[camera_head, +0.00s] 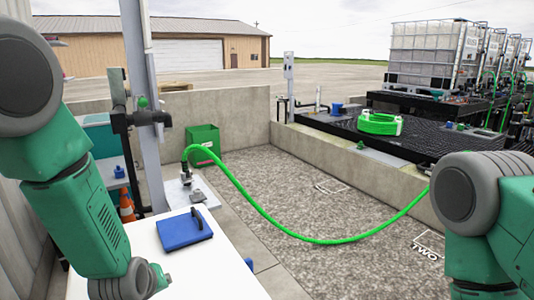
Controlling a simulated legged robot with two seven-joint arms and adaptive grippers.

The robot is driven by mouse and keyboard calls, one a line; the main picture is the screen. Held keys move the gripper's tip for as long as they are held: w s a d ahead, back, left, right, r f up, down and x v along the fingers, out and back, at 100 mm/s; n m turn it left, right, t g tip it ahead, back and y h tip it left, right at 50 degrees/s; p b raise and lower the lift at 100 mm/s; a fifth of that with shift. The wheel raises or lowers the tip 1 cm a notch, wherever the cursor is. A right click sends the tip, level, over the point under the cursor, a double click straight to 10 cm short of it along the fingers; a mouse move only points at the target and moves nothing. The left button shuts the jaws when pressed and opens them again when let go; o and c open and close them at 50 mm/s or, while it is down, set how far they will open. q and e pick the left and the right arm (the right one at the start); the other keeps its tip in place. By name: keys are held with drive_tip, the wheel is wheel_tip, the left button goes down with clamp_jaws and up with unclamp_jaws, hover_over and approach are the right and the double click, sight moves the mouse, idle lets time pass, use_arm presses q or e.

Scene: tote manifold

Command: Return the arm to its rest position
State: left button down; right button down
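My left arm (85,215) comes in from the left and hangs down to the bottom edge over the white table (215,268). Its lower end is cut off by the frame, and no gripper fingers can be made out there. My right arm (500,225) shows at the right edge, bent, with its lower part cut off. My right gripper is out of the frame. No held object shows at either arm.
A blue case (184,229) lies on the white table. A green hose (290,232) runs from a fitting beside the table across the gravel to the right, passing behind my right arm. A green bin (203,143), concrete walls (335,152) and a caged tank (425,52) stand beyond.

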use_arm(q)
drive_tip(key=s+a+f+m+g, duration=0.1)
drive_tip(key=s+f, duration=0.4)
drive_tip(key=s, duration=0.6)
drive_tip(key=s+a+f+m+g, duration=0.1)
drive_tip(key=s+f+m+g, duration=0.2)
drive_tip(key=s, duration=0.9)
drive_tip(key=s+a+f+m+g, duration=0.1)
drive_tip(key=s+f+m+g, duration=0.1)
drive_tip(key=s+f, duration=0.4)
drive_tip(key=s+g, duration=0.1)
drive_tip(key=s, duration=0.4)
drive_tip(key=shift+s+f+m+h, duration=0.2)
drive_tip(key=shift+f+m+h, duration=0.1)
drive_tip(key=shift+m, duration=0.1)
